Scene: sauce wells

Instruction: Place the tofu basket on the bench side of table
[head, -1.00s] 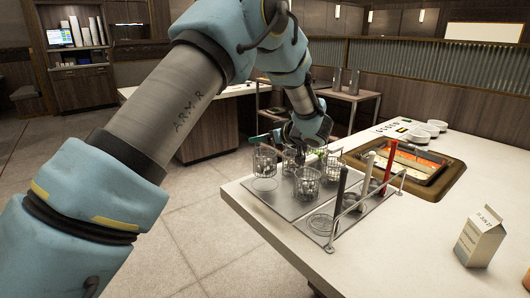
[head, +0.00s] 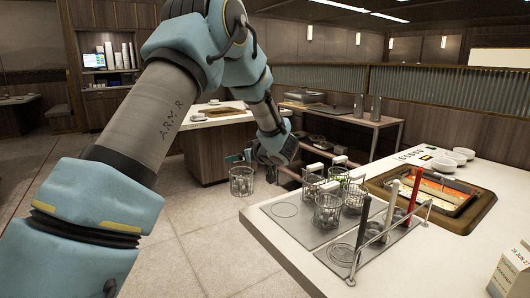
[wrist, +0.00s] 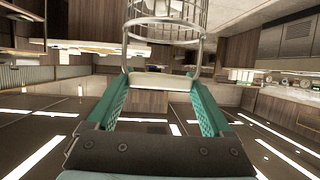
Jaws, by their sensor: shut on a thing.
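My gripper (wrist: 160,84) is shut on the white handle (wrist: 163,81) of a wire basket (wrist: 165,22). In the head view this basket (head: 242,182) hangs roughly upright in the air, left of the table's corner and clear of the grey tray (head: 268,222). Its wires show no clear contents, so I cannot tell whether it is the tofu basket. The white table (head: 458,256) lies to the right. Several other wire baskets, among them a front one (head: 328,212), stand on the tray. An empty ring-marked spot (head: 285,210) shows at the tray's left.
A rail (head: 385,238) with black and red upright handles edges the tray. A sauce well (head: 470,212), white bowls (head: 460,155) and a carton (head: 512,272) are farther right. Another counter (head: 200,122) and a shelf cart (head: 350,118) stand behind.

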